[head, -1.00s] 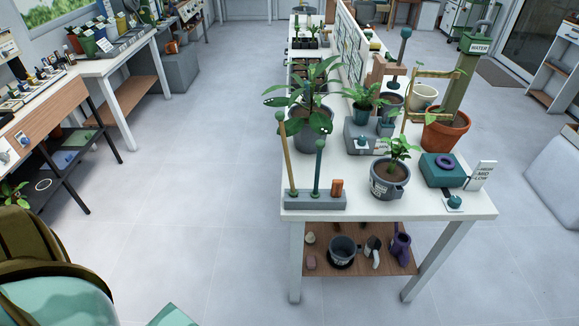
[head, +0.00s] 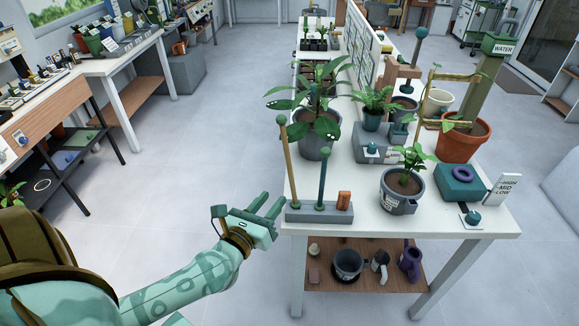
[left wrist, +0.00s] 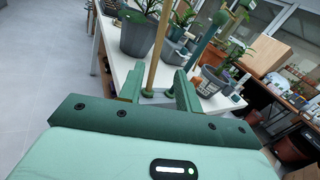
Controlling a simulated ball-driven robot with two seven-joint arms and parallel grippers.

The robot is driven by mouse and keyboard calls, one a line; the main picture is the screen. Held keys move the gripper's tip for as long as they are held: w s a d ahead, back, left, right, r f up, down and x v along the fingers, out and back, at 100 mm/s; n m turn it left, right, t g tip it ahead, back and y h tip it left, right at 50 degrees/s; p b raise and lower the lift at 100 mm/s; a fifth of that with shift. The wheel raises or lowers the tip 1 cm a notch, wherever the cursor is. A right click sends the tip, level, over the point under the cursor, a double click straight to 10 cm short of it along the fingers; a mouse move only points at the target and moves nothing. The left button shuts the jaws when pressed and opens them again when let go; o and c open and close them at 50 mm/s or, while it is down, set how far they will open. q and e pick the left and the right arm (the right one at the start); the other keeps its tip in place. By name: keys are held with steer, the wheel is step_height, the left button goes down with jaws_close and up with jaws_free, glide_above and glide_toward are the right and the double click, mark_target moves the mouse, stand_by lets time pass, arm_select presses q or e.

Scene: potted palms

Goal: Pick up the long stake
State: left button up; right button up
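The long stake (head: 287,163), tan wood with a teal ball on top, stands upright in a grey block (head: 318,212) at the table's near left corner. A shorter teal stake (head: 321,180) stands to its right in the same block. My left gripper (head: 274,206) is open and empty, just left of the block and low beside the table corner. In the left wrist view the long stake (left wrist: 157,50) shows beyond and between the open fingers (left wrist: 159,88), apart from them. The teal stake (left wrist: 207,38) is to the right there. My right gripper is not in view.
The white table (head: 350,223) holds several potted plants, a grey pot (head: 398,200) and a teal box (head: 461,184). An orange block (head: 344,200) sits on the grey block's right end. A wooden shelf (head: 330,283) below holds pots. The floor left of the table is clear.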

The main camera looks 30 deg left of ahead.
mark_target(289, 173)
arm_select(q)
steer(key=w, duration=0.5)
steer(key=shift+w+a, duration=0.25)
steer(key=shift+w, duration=0.1)
steer(key=w, duration=0.3)
steer(key=w+a, duration=0.1)
steer(key=shift+w+r, duration=0.2)
steer(key=shift+r, duration=0.2)
steer(key=shift+w, duration=0.45)
jaws_close()
